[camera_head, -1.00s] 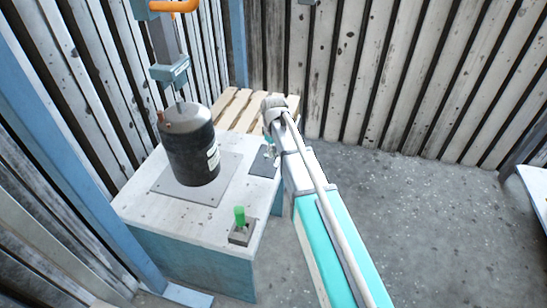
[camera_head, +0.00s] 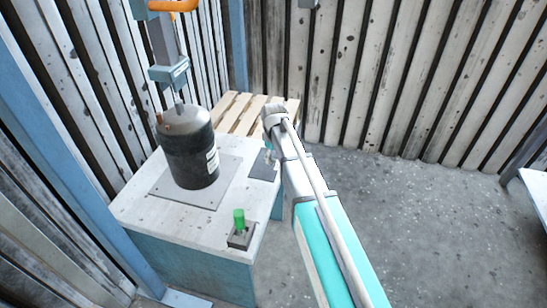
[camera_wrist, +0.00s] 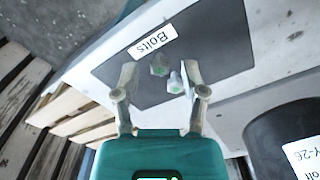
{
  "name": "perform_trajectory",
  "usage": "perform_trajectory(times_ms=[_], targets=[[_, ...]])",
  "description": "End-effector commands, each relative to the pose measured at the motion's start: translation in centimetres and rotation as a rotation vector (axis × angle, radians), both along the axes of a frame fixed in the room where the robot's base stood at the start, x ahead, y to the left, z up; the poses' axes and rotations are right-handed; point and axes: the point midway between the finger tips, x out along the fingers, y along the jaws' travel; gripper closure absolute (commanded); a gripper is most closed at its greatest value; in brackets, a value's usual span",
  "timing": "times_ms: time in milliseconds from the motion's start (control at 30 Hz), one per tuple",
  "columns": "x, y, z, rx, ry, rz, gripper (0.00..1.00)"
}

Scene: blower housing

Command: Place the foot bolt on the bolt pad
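The dark bolt pad, labelled "Bolts" (camera_wrist: 108,70), lies on the white table top. It also shows in the head view (camera_head: 262,172) at the table's right side. Two small grey-green bolts show over the pad in the wrist view, one farther (camera_wrist: 159,66) and one nearer (camera_wrist: 175,83). I cannot tell which is the foot bolt. My gripper (camera_wrist: 160,70) is over the pad with its fingers apart, and both bolts appear between them. The nearer bolt is close to the right finger; contact is unclear. In the head view my wrist largely hides the fingers.
A dark cylindrical housing (camera_head: 190,157) stands on a grey plate (camera_head: 222,190) on the table (camera_head: 140,210). A green-topped part (camera_head: 239,217) sits at the front corner. A wooden pallet (camera_head: 232,112) lies behind. Open floor is to the right.

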Motion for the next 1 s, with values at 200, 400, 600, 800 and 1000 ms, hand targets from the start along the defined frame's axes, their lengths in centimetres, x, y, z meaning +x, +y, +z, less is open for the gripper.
perform_trajectory(times_ms=[200, 400, 600, 800, 1000], targets=[[0.0, 0.0, 0.0, 0.000, 0.000, 0.000, 0.43], [0.0, 0.0, 0.2, 0.000, 0.000, 0.000, 0.43], [0.0, 0.0, 1.1, 0.000, 0.000, 0.000, 0.43], [0.0, 0.0, 2.6, 0.000, 0.000, 0.000, 0.43], [0.0, 0.0, 4.3, 0.000, 0.000, 0.000, 0.43]])
